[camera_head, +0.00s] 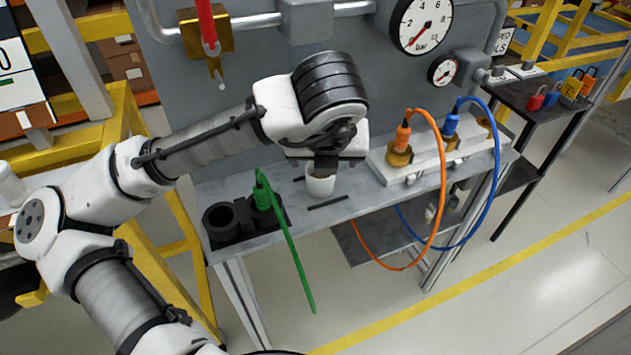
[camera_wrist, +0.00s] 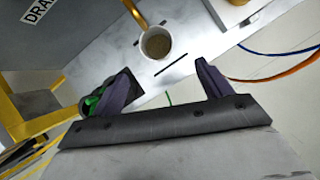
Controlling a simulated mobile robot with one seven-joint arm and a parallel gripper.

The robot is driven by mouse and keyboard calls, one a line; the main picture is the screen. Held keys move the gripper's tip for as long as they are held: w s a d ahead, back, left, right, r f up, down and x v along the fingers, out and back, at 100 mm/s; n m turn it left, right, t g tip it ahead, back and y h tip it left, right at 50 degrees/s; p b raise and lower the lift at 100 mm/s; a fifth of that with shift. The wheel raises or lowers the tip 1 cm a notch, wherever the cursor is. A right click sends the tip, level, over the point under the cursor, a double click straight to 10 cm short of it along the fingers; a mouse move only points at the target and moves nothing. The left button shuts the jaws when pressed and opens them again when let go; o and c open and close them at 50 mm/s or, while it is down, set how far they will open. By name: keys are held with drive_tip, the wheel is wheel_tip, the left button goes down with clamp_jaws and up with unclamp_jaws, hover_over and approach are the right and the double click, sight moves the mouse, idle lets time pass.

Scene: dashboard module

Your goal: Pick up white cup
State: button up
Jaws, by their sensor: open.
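The white cup (camera_head: 320,184) stands upright on the narrow grey shelf (camera_head: 352,203) of the dashboard module, and its upper part is partly hidden by my gripper in the head view. In the wrist view the cup (camera_wrist: 156,44) shows from above, with a brownish inside. My gripper (camera_wrist: 165,75) is open and empty, its two dark fingers spread apart. The cup lies beyond the fingertips and between their lines in the wrist view. In the head view my gripper (camera_head: 326,163) is over the cup; whether it touches cannot be told.
A black two-hole holder (camera_head: 224,222) with a green cable (camera_head: 291,243) stands left of the cup. A white block with orange (camera_head: 403,137) and blue (camera_head: 450,123) plugs stands to the right, their cables hanging down. The grey panel with gauges (camera_head: 421,25) rises behind.

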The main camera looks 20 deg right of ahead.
sight(320, 179)
drive_tip(key=x, duration=0.7)
drive_tip(key=shift+f, duration=0.1)
drive_tip(key=x, duration=0.5)
drive_tip(key=shift+w+a+f, duration=0.1)
drive_tip(key=shift+w+f, duration=0.15)
drive_tip(key=shift+f, duration=0.05)
drive_tip(key=c, duration=1)
drive_tip(key=shift+c, duration=0.2)
